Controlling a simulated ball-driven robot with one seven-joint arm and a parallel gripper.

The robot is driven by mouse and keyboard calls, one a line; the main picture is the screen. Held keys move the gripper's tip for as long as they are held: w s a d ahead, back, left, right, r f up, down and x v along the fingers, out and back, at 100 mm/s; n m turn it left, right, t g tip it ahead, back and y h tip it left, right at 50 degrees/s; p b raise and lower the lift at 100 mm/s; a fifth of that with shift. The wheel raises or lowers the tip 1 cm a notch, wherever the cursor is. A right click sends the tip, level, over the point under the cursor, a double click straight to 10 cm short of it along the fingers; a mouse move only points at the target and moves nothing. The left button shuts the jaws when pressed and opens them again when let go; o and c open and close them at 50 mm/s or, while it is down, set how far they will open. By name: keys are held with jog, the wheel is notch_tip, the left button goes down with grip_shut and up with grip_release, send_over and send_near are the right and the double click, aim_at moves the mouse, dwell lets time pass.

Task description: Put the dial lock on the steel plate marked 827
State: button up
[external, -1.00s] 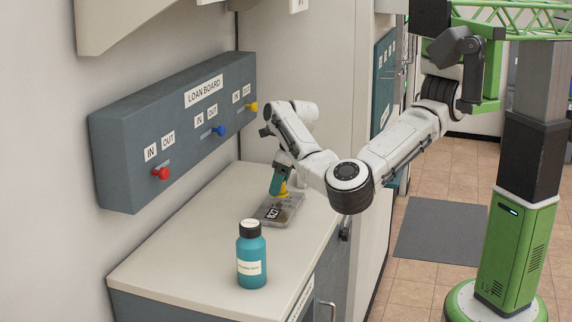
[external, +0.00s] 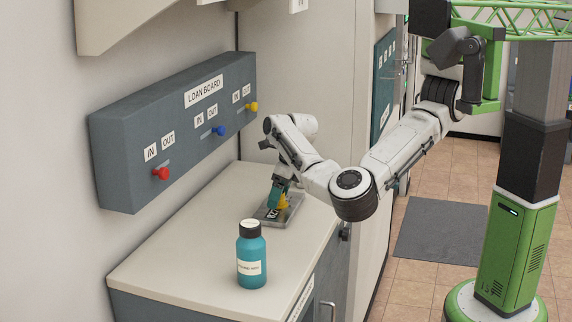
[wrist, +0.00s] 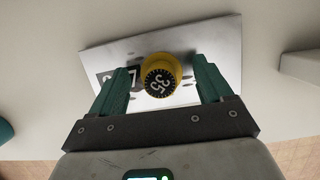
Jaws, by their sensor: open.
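The dial lock (external: 284,202) is yellow with a black dial marked 35. In the wrist view the lock (wrist: 161,76) stands over the bare metal of the steel plate (wrist: 222,55), beside a dark label with a 7 showing; the left finger hides part of that label. The steel plate (external: 291,212) lies on the counter in the external view. My gripper (external: 278,199) is low over the plate. In the wrist view my gripper (wrist: 160,82) is open, one teal finger on each side of the lock with a gap at both sides. The lock appears to rest on the plate.
A teal bottle (external: 251,257) with a black cap stands nearer on the counter (external: 178,248). The loan board (external: 165,130) with red, blue and yellow knobs is on the wall to the left. The counter's left part is clear.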

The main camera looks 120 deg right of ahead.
jog(key=shift+r, duration=0.15)
jog(key=v, duration=1.2)
